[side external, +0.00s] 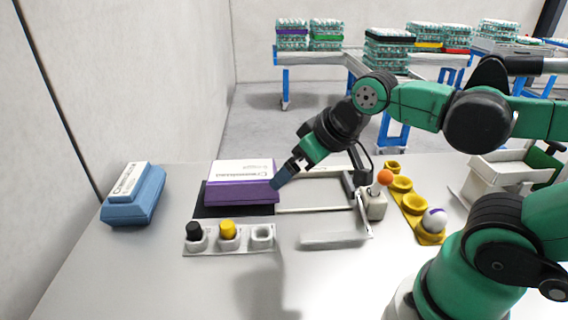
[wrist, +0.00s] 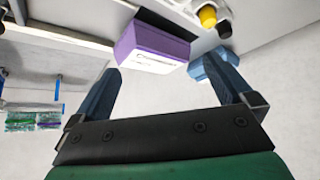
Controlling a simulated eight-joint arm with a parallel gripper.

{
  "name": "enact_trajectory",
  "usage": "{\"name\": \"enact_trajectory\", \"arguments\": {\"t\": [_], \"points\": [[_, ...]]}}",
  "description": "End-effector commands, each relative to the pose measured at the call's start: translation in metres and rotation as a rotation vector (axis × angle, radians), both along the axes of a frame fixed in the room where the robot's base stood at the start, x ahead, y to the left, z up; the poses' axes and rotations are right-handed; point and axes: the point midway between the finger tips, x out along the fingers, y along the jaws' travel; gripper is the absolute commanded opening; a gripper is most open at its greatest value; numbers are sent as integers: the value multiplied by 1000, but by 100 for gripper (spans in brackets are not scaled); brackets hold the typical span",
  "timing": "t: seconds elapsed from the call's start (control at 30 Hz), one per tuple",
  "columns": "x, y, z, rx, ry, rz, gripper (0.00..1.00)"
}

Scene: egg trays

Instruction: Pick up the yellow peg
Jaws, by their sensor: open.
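The yellow peg (side external: 228,229) stands upright in the middle hole of a small white holder (side external: 212,250) at the front of the table. In the wrist view the yellow peg (wrist: 207,16) shows at the top, right of centre. My gripper (side external: 277,186) is behind and to the right of the peg, close by the right end of the purple carton, and apart from the peg. In the wrist view my gripper (wrist: 164,75) has its two blue fingers wide apart with nothing between them.
A black peg (side external: 194,231) stands left of the yellow one; the right hole looks empty. A purple carton (side external: 230,193) lies behind the holder, a blue carton (side external: 133,197) at left.

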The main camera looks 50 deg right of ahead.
Motion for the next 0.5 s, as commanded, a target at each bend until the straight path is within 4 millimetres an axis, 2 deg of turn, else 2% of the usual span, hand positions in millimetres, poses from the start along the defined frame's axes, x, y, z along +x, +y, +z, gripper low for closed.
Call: {"name": "enact_trajectory", "arguments": {"t": [0.03,0.1,0.5], "points": [[-1,-2,-6,0,-4,-9,91],[-2,-4,-11,0,-8,-16,72],[-2,-4,-12,0,-9,-16,72]]}}
